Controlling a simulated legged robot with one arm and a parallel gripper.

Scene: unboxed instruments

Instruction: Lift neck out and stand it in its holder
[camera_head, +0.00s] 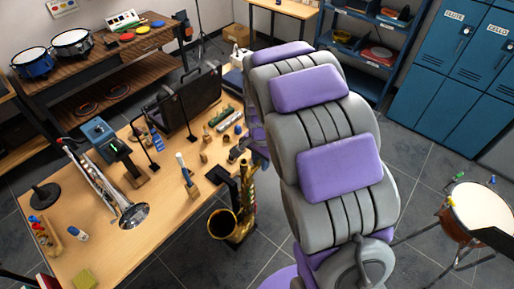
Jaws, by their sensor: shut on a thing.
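My gripper (238,151) shows only partly, small and dark, at the left edge of my grey and purple arm, over the right edge of the wooden table. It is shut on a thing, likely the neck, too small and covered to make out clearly. The gold saxophone body (244,205) stands at the table's right side with its bell at the front, just below my gripper. I cannot tell which of the small wooden stands on the table (192,190) is the neck's holder. A black open case (186,103) stands at the back of the table.
A drum (478,210) stands at the right, with blue lockers (450,75) behind. The table's front middle is fairly clear.

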